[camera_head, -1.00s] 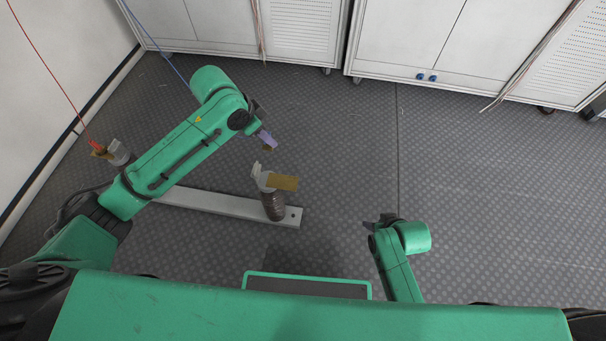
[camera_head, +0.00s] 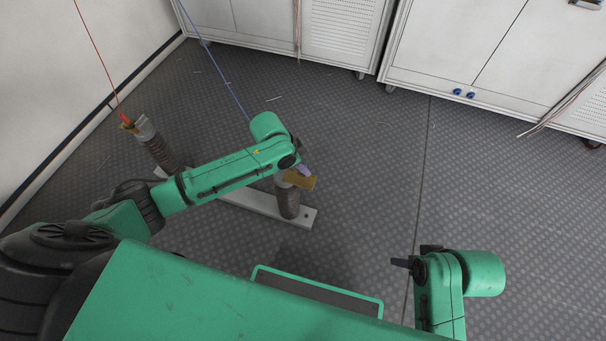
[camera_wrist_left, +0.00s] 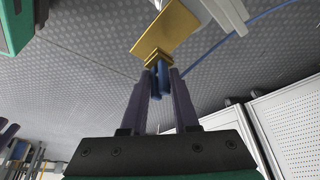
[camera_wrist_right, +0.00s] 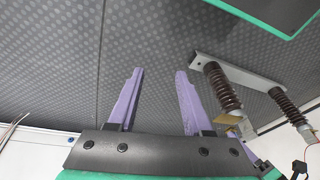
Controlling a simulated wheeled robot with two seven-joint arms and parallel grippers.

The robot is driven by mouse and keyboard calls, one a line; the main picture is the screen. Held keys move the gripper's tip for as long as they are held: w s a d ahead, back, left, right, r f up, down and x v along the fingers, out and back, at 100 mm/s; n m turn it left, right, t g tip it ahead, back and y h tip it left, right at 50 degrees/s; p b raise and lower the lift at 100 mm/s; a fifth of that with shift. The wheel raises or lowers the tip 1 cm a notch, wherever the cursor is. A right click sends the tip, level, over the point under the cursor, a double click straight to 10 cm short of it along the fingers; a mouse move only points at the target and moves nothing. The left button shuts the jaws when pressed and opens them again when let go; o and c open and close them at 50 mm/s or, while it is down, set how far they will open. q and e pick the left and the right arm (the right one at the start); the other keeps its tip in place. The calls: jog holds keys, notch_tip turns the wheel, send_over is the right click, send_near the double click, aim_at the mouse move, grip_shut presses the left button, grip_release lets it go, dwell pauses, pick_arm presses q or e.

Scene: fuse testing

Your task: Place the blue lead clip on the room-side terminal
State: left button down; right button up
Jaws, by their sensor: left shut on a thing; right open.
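My left gripper (camera_head: 305,170) is at the top of the right-hand brown ribbed post (camera_head: 288,203), by its brass plate (camera_head: 301,180). In the left wrist view the left fingers (camera_wrist_left: 161,76) are shut on the blue clip (camera_wrist_left: 163,84). Brass-coloured jaws (camera_wrist_left: 158,61) at the clip's front meet or overlap the near edge of the brass plate (camera_wrist_left: 168,32); I cannot tell if they grip it. The blue lead (camera_head: 222,76) runs down to behind my left arm. My right gripper (camera_head: 412,262) is open and empty, away from the posts; its fingers show in the right wrist view (camera_wrist_right: 160,75).
The left-hand post (camera_head: 160,149) carries a red clip (camera_head: 126,121) with a red lead. Both posts stand on a pale bar (camera_head: 253,204) on the dark floor. White cabinets (camera_head: 335,30) line the back. The floor right of the bar is clear.

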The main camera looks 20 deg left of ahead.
pick_arm(q)
notch_tip(320, 180, down, 3)
jog(key=shift+r+b, duration=0.1)
jog(key=shift+b, duration=0.25)
pick_arm(e)
jog(key=shift+t+y, duration=0.5)
jog(key=shift+t, duration=0.2)
jog(key=w+a+f, duration=0.2)
jog(key=shift+a+f, duration=0.2)
jog(key=shift+a, duration=0.2)
jog(key=shift+w, duration=0.1)
pick_arm(q)
jog(key=c, duration=0.7)
grip_release()
